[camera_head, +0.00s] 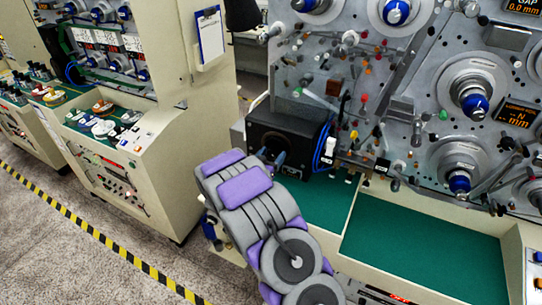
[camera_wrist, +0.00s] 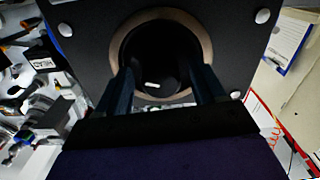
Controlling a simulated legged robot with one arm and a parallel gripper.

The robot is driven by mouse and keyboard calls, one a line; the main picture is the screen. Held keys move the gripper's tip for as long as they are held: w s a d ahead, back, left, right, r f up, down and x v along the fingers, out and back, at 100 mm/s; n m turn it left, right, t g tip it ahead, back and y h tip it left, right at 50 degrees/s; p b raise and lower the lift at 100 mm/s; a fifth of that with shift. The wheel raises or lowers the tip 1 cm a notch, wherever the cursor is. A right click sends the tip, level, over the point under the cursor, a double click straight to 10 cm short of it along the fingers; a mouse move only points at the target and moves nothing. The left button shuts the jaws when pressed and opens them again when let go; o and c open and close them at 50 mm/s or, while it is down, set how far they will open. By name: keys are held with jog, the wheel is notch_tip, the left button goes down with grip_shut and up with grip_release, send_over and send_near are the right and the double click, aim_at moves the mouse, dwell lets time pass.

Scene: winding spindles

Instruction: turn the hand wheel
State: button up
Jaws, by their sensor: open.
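A black box (camera_head: 300,132) stands on the near machine, left of the spindle panel. In the wrist view its dark front panel (camera_wrist: 226,28) fills the upper middle. A round dark part with a small pale mark (camera_wrist: 152,85) sits inside a tan ring (camera_wrist: 118,42) on that panel. It looks like the hand wheel, but its shape is hard to make out in the dark. My gripper (camera_wrist: 165,92) is open, with one dark finger at each side of the round part. I cannot tell if they touch it. My gripper (camera_head: 272,158) also shows at the box's front in the head view.
Spindles with blue hubs (camera_head: 474,104) and many small guides cover the panel at right. A green work surface (camera_head: 425,252) lies below it. A second machine (camera_head: 150,170) stands at left. Floor (camera_head: 60,245) with yellow-black tape (camera_head: 100,238) is clear at lower left.

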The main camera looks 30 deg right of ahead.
jog(key=shift+c, duration=0.2)
jog(key=shift+a, duration=0.25)
jog(key=c, duration=1)
jog(key=shift+m+b, duration=0.3)
jog(key=shift+b, duration=0.15)
